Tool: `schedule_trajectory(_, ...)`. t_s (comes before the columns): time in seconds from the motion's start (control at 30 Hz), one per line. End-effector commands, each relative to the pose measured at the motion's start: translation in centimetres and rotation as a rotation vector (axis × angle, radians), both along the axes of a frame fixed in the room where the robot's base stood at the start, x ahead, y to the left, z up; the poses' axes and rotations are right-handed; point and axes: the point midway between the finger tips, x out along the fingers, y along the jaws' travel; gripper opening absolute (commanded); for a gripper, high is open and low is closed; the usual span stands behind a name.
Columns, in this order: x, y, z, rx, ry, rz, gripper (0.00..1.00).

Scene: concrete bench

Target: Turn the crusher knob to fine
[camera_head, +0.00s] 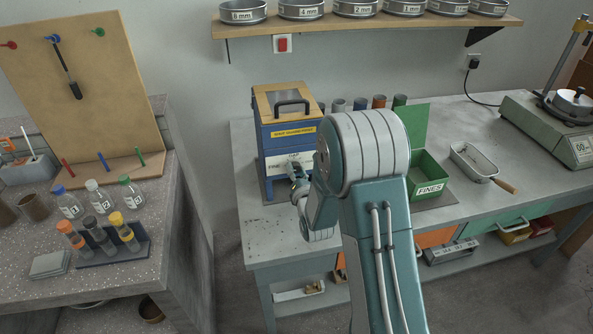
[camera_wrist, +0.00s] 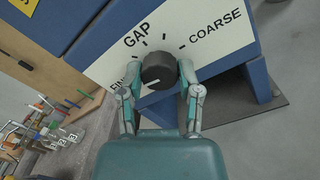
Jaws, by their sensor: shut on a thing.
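The crusher (camera_head: 280,135) is a blue box with a wooden top and black handle, on the bench at centre left. Its white panel (camera_wrist: 212,48) reads FINE at left, GAP at top and COARSE at right. The round dark knob (camera_wrist: 158,70) sits on this panel. A white line on the knob's lower part slants towards the lower left, on the FINE side; I cannot tell its exact alignment. My gripper (camera_wrist: 160,82) is shut on the knob, one finger on each side. The left finger partly covers FINE.
The green FINES box (camera_head: 430,188) stands right of my arm, with a metal scoop (camera_head: 478,160) beyond it. Several cylinders (camera_head: 360,104) stand behind. The left bench holds bottles (camera_head: 98,196) and a tube rack (camera_head: 115,250). The bench's front left corner is clear.

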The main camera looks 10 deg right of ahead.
Motion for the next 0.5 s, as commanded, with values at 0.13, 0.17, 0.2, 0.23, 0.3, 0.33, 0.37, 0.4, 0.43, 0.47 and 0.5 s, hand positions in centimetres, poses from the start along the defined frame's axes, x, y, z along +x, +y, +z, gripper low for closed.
schedule_trajectory(0.13, -0.2, 0.15, -0.62, -0.073, 0.017, 0.004, 0.0)
schedule_trajectory(0.17, -0.2, 0.14, -0.62, -0.083, 0.018, 0.004, 0.0)
schedule_trajectory(0.2, -0.21, 0.13, -0.63, -0.098, 0.017, 0.004, 0.0)
schedule_trajectory(0.23, -0.21, 0.13, -0.64, -0.106, 0.018, 0.004, 0.0)
schedule_trajectory(0.3, -0.22, 0.12, -0.65, -0.123, 0.019, 0.005, 0.0)
schedule_trajectory(0.33, -0.22, 0.11, -0.65, -0.128, 0.018, 0.005, 0.0)
schedule_trajectory(0.37, -0.23, 0.11, -0.67, -0.133, 0.018, 0.004, 0.0)
schedule_trajectory(0.4, -0.23, 0.11, -0.67, -0.137, 0.019, 0.003, 0.0)
schedule_trajectory(0.43, -0.23, 0.1, -0.67, -0.14, 0.019, 0.004, 0.0)
schedule_trajectory(0.47, -0.24, 0.1, -0.67, -0.143, 0.019, 0.004, 0.0)
schedule_trajectory(0.5, -0.24, 0.09, -0.68, -0.145, 0.019, 0.004, 0.0)
